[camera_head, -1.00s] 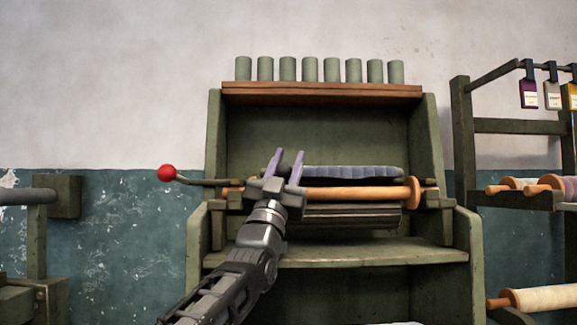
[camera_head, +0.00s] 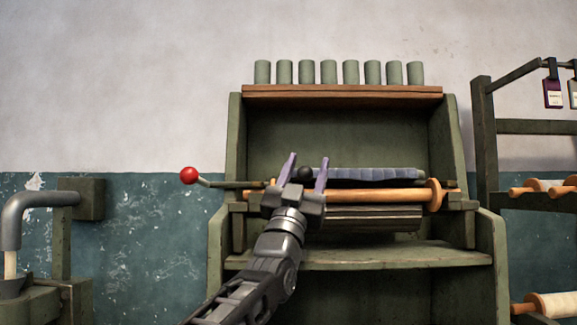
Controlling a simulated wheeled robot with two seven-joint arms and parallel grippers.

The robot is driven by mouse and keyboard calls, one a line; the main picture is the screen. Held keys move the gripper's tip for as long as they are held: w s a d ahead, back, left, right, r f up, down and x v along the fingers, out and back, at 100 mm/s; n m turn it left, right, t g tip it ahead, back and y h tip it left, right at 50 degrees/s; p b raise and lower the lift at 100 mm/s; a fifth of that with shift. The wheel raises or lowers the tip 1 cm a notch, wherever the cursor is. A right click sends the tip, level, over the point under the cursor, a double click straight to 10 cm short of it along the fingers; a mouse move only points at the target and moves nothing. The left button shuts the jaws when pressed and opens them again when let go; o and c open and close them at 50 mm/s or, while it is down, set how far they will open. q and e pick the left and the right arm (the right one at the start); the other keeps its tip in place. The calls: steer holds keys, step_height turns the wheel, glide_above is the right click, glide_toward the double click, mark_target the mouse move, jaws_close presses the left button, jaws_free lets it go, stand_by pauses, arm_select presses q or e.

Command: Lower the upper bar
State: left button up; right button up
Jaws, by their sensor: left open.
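The upper bar looks to be the blue-grey ribbed bar (camera_head: 372,174), which lies level across the green press frame (camera_head: 455,155). A wooden roller (camera_head: 385,196) with a round end flange lies just below it. A black ball knob (camera_head: 305,173) shows at the left end of the ribbed bar. My left gripper (camera_head: 306,168) is open, its two purple-grey fingers pointing up. The knob appears between the fingers; I cannot tell whether they touch it. My left gripper and wrist hide the left part of the roller. My right gripper is not in view.
A lever with a red ball (camera_head: 188,175) sticks out left of the frame. Several green cylinders (camera_head: 328,72) stand on the brown top shelf (camera_head: 345,94). A lower shelf (camera_head: 370,255) is bare. A rack (camera_head: 485,150) with rolls stands at right, a grey pipe (camera_head: 25,210) at left.

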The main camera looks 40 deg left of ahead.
arm_select(q)
steer(key=s+d, duration=0.2)
steer(key=s, duration=0.9)
steer(key=shift+s+d+b, duration=0.2)
steer(key=shift+d+b, duration=0.15)
steer(key=shift+b, duration=0.05)
